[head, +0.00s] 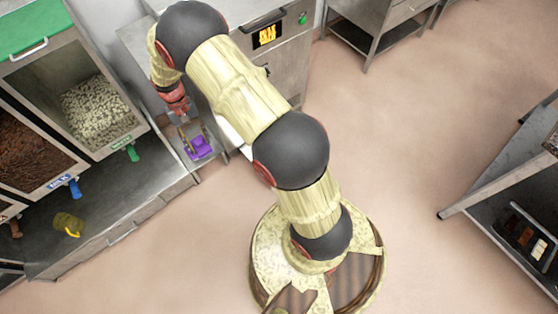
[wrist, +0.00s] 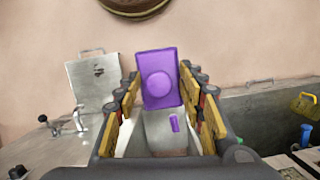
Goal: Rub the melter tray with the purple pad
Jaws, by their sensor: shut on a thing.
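The purple pad (head: 201,147) is a flat rectangular block with a round knob, and it shows large in the wrist view (wrist: 160,66). My gripper (head: 190,130) is shut on the pad, with its yellow and dark fingers on either side of the knob in the wrist view (wrist: 158,88). In the head view the pad is over or beside the narrow grey bench end; I cannot tell whether it touches anything. A pale surface with a small purple mark (wrist: 174,124) shows below the pad. I cannot identify the melter tray with certainty; my arm hides part of that area.
Bins of brown and pale pieces (head: 100,112) stand at left, with green (head: 132,153) and blue handles. A steel machine with a display (head: 266,36) is behind my arm. Open floor (head: 385,130) lies to the right.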

